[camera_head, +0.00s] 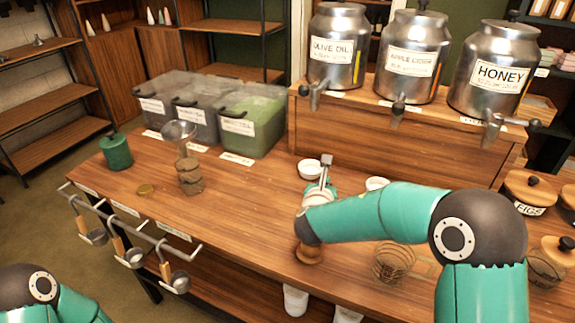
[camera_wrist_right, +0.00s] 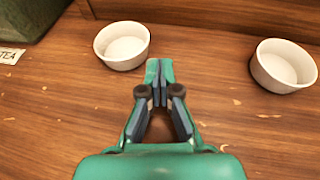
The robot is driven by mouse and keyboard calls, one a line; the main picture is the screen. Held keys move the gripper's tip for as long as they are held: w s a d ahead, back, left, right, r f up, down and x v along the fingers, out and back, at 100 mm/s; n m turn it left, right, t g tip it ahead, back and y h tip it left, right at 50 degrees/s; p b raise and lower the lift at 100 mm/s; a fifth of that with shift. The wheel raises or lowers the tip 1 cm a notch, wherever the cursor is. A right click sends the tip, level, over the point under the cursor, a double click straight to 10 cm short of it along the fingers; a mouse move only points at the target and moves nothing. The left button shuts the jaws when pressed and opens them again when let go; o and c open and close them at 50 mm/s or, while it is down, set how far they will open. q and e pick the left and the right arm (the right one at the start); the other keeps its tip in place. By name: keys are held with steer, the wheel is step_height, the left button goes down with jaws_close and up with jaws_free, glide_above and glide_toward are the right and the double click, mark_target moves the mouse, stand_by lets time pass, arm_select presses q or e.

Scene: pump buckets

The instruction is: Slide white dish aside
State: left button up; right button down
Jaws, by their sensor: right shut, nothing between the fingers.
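Two small white dishes stand on the wooden counter. The left white dish (camera_head: 311,169) is just left of my right gripper (camera_head: 326,160) in the head view. It shows at upper left in the right wrist view (camera_wrist_right: 122,48). The right white dish (camera_head: 377,183) is partly hidden behind my right arm in the head view, and it shows whole in the right wrist view (camera_wrist_right: 284,66). My right gripper (camera_wrist_right: 160,70) is shut and empty, its tips pointing between the dishes, nearer the left one, with a small visible gap. My left gripper is out of view.
Metal dispensers labelled olive oil, apple cider and honey (camera_head: 500,75) stand on a raised wooden shelf behind the dishes. Labelled bins (camera_head: 240,125) stand to the left. Bare counter lies around the dishes.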

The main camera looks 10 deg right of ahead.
mark_target(296, 173)
steer(key=shift+w+d, duration=0.55)
steer(key=shift+w, duration=0.25)
steer(key=shift+w+d, duration=0.55)
steer(key=shift+w, duration=0.2)
steer(key=shift+w+a, duration=0.2)
steer(key=shift+w, duration=0.1)
steer(key=shift+w+a+p, duration=0.4)
steer(key=shift+w+a, duration=0.3)
steer(key=shift+a, duration=0.35)
steer(key=shift+w+a+p, duration=0.35)
steer(key=shift+w+a, duration=0.3)
steer(key=shift+a, duration=0.35)
steer(key=shift+w+a+p, duration=0.4)
steer(key=shift+w+a, duration=0.1)
steer(key=shift+a, duration=0.25)
steer(key=shift+w+a+p, duration=0.35)
steer(key=shift+w+a, duration=0.15)
steer(key=shift+a, duration=0.25)
steer(key=shift+w+a, duration=0.1)
steer(key=shift+a, duration=0.1)
